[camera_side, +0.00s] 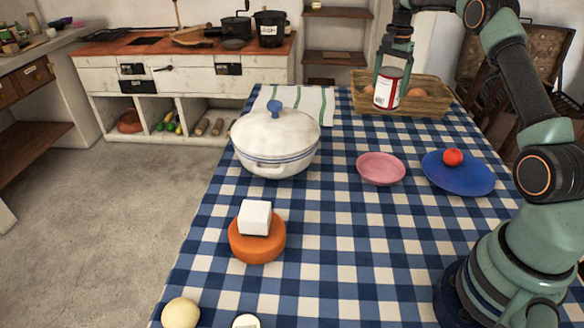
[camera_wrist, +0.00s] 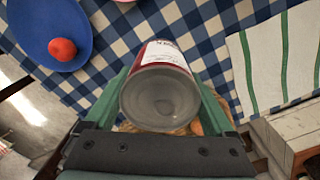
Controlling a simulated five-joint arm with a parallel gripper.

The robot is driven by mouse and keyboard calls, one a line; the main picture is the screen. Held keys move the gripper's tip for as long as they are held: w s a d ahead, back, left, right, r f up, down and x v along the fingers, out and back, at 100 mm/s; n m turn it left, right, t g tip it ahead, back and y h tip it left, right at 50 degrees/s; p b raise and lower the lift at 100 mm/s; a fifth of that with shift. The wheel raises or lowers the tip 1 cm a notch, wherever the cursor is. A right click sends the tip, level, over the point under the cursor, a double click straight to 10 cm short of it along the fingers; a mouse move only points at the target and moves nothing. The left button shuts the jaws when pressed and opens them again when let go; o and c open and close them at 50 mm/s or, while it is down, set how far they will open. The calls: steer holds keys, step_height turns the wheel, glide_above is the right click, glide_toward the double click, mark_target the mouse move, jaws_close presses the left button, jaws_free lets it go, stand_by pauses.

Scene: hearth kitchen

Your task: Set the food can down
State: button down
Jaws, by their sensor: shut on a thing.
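The food can (camera_side: 387,88) is red and white with a bare metal end. My gripper (camera_side: 393,72) is shut on it and holds it upright, in front of the wicker basket (camera_side: 432,105) in the side view. In the wrist view the can (camera_wrist: 160,90) sits between the two green fingers of my gripper (camera_wrist: 168,85), its metal end toward the camera. I cannot tell exactly how high the can is above the table or basket. The basket holds round brownish things and is mostly hidden behind the can in the wrist view.
A checked cloth (camera_side: 340,235) covers the table. On it are a white lidded pot (camera_side: 275,145), a striped towel (camera_side: 318,102), a pink plate (camera_side: 381,169), a blue plate (camera_side: 457,180) with a tomato (camera_side: 453,157), and an orange cheese (camera_side: 257,245) under a white block (camera_side: 254,217). Cloth between them is clear.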

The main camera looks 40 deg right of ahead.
steer(key=s+a+r+n, duration=0.1)
steer(key=a+r+n, duration=0.3)
steer(key=a, duration=0.6)
steer(key=s+a+r+n, duration=0.2)
steer(key=a+n, duration=0.4)
steer(key=a, duration=0.4)
steer(key=s+a+n, duration=0.6)
steer(key=s+a, duration=0.1)
steer(key=a, duration=0.3)
steer(key=s+f, duration=0.3)
steer(key=shift+s+f, duration=0.35)
steer(key=w+d+r, duration=0.3)
steer(key=d+r, duration=0.2)
steer(key=r, duration=0.1)
glide_above(350, 193)
step_height(350, 193, down, 20)
steer(key=shift+r, duration=0.1)
